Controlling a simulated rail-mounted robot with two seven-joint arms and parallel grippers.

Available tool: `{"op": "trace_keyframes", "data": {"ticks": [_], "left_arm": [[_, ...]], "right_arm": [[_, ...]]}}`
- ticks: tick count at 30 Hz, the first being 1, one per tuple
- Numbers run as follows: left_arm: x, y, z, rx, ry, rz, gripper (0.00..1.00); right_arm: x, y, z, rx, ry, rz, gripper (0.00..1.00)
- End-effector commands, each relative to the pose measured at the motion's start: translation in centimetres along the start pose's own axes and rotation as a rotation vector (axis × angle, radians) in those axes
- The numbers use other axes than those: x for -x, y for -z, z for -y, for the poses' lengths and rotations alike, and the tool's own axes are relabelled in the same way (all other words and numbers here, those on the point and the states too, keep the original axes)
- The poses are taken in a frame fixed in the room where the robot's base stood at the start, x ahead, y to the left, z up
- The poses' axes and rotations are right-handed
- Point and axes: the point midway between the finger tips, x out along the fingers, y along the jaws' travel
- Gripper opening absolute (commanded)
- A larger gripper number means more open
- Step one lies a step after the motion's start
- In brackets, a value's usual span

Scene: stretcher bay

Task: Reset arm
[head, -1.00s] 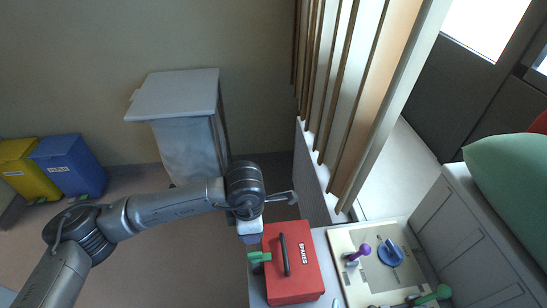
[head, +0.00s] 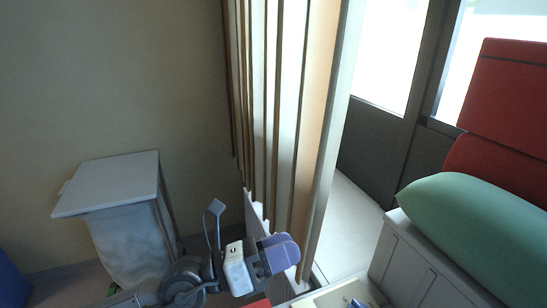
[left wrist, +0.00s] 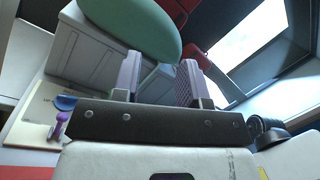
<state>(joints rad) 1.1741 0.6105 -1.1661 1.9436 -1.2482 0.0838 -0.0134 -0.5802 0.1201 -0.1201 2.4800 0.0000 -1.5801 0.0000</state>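My left gripper (head: 280,250) is at the bottom middle of the head view, raised and pointing right, in front of the foot of the slatted screen. In the left wrist view its two pale ribbed fingers (left wrist: 160,76) stand apart with nothing between them, so it is open and empty. My right gripper is in neither view.
A slatted screen (head: 262,110) stands close behind the gripper. A cream board (left wrist: 28,118) with a purple peg (left wrist: 60,126) and a blue piece (left wrist: 65,102) lies nearby. A green pillow (head: 470,235) lies on a white unit (head: 405,265). A white-topped bin (head: 110,180) stands left.

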Motion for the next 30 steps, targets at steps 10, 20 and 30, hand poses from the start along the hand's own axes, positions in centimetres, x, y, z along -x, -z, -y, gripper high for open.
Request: {"op": "trace_keyframes", "data": {"ticks": [10, 20, 30], "left_arm": [[5.0, -14.8, 5.0, 0.503, 0.104, 0.846, 0.39], [15.7, -8.0, -3.0, 1.351, -0.265, 1.446, 0.39], [23.1, 8.0, -6.5, 1.924, -0.587, 1.577, 0.39]], "right_arm": [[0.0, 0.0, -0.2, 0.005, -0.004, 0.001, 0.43], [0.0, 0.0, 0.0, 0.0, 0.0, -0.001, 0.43], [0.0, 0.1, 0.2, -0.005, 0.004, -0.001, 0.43]]}}
